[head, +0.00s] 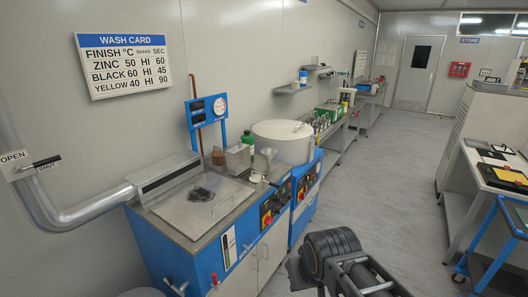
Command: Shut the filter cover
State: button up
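No part is labelled as the filter cover, and I cannot tell for certain which one it is. A flat steel plate (188,219) lies level on top of the blue washing bench (170,245), with a small dark heap (201,194) on it. Behind the plate is a slanted steel hood (170,178), joined to a grey duct (88,207). To the right is a round whitish drum (283,148) with a lid-like top. My arm shows as a dark ribbed joint and grey links at the bottom, apart from the bench. I cannot make out my gripper's fingertips.
A funnel (267,157) and a green bottle (247,141) stand near the drum. Grey floor (400,185) is clear to the right, before a blue cart (492,245).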

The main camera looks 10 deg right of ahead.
aim_at(239, 157)
jog(key=z, duration=1.2)
jog(key=i, duration=1.7)
jog(key=u, duration=0.7)
jog(key=i, duration=0.8)
jog(key=u, duration=1.45)
jog(key=i, duration=0.55)
jog(key=u, duration=0.5)
